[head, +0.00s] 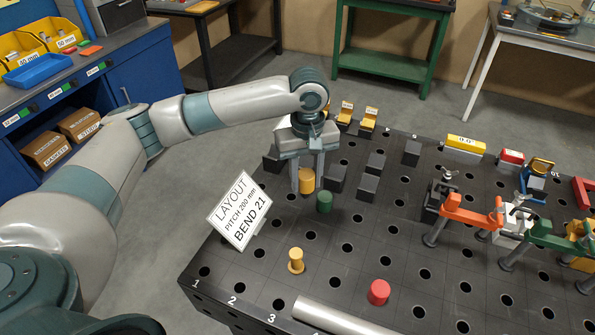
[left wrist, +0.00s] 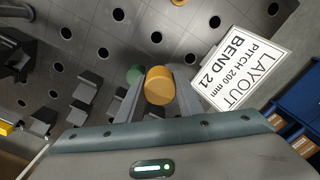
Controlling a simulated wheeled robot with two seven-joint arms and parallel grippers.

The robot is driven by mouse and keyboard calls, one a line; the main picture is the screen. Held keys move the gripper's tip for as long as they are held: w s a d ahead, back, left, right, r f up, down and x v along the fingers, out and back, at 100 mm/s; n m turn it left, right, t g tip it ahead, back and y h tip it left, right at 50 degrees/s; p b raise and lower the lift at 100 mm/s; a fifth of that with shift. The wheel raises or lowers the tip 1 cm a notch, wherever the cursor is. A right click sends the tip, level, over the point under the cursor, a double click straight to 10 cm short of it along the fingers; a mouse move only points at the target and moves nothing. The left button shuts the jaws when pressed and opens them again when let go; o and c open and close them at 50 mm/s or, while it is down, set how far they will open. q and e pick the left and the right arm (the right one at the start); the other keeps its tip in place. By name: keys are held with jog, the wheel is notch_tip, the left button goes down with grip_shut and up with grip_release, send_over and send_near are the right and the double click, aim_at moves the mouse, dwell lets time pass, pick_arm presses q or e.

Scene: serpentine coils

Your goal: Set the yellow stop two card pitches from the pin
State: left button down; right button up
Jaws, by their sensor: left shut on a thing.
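The yellow stop (head: 306,181), a short cylinder, is between the fingers of my left gripper (head: 307,178), which is shut on it. It also shows between the fingers in the left wrist view (left wrist: 159,87). I cannot tell whether it touches the table. A yellow flanged pin (head: 296,262) stands upright nearer the front edge. A white card (head: 240,211) reads "LAYOUT PITCH 200 mm BEND 21"; it also shows in the left wrist view (left wrist: 237,70). My right gripper is not in view.
A green cylinder (head: 324,202) stands close to the held stop. A red cylinder (head: 378,292) and a grey tube (head: 345,318) are near the front. Dark blocks (head: 368,187) stand behind; orange and green clamps (head: 468,214) fill the right. The holed table (head: 340,240) is clear between the cylinders.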

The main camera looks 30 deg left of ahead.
pick_arm(q)
jog(key=s+d+m+b, duration=0.2)
jog(key=s+m, duration=0.6)
jog(key=s, duration=0.4)
jog(key=shift+d+b, duration=0.3)
jog(key=shift+d, duration=0.3)
